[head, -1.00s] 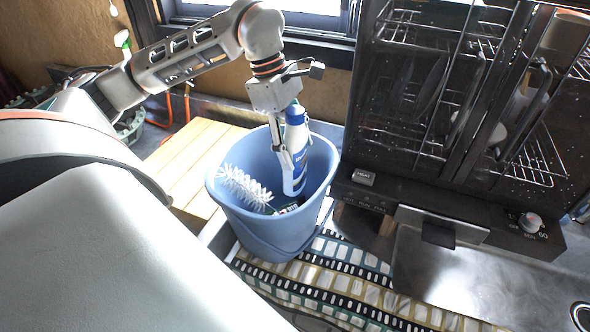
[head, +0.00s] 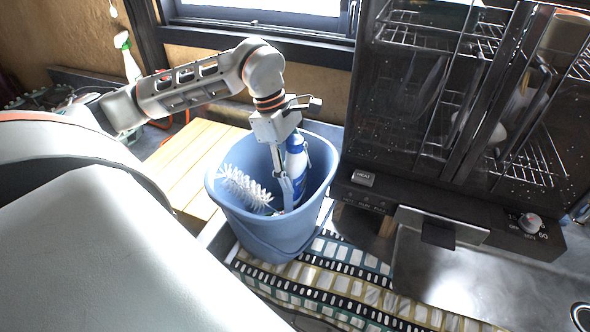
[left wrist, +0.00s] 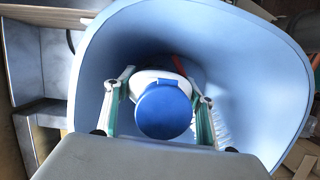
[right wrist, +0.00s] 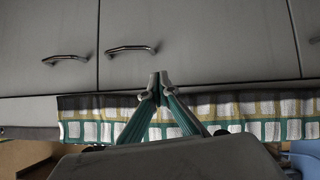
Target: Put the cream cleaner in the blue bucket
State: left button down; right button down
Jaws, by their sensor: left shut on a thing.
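The cream cleaner (head: 297,165) is a white bottle with blue label and blue cap. It stands roughly upright inside the blue bucket (head: 262,226), below the rim, its lower end hidden by the bucket wall. My left gripper (head: 288,185) reaches down into the bucket and is shut on the bottle. In the left wrist view the blue cap (left wrist: 163,110) sits between the two fingers, with the bucket wall (left wrist: 240,60) around it. My right gripper (right wrist: 159,80) is in the right wrist view, fingertips together and empty, facing grey cupboard doors.
A white brush (head: 245,188) lies in the bucket left of the bottle. The bucket stands on a patterned cloth (head: 330,280) beside a wooden board (head: 185,160). A spray bottle (head: 130,62) stands at back left.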

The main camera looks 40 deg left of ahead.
pick_arm(q)
jog(key=c, duration=0.8)
grip_release()
jog(key=shift+c, duration=0.2)
jog(key=v, duration=1.2)
